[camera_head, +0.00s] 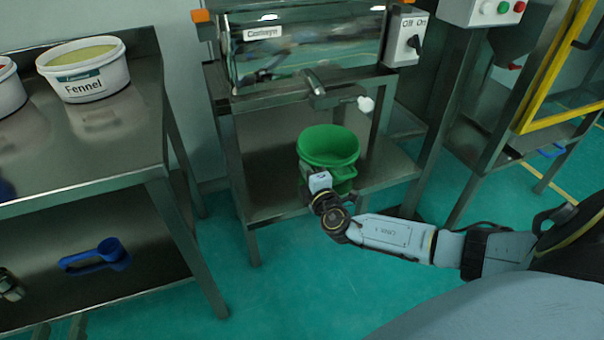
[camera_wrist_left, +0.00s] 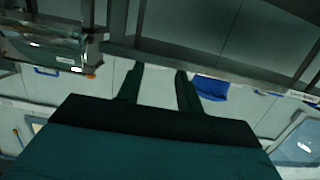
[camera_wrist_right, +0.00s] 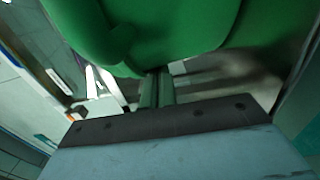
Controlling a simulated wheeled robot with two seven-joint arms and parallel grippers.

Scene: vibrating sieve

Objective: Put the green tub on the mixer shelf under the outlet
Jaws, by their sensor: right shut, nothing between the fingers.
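The green tub (camera_head: 328,148) stands upright on the lower shelf (camera_head: 270,196) of the mixer, near its front edge. The mixer's outlet (camera_head: 314,83) is above it, a little to the left of the tub's middle. My right gripper (camera_head: 308,172) is at the tub's front left side. In the right wrist view its fingers (camera_wrist_right: 157,88) are together with nothing between them, close by the green tub wall (camera_wrist_right: 170,30); I cannot tell whether they touch it. My left gripper (camera_wrist_left: 158,72) shows only in its own wrist view, fingers apart and empty.
A steel table (camera_head: 130,140) on the left bears a tub labelled Fennel (camera_head: 85,84) and part of another tub. A blue scoop (camera_head: 98,256) lies on its lower shelf. A yellow-framed machine (camera_head: 530,95) stands at right. Mixer legs flank the shelf.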

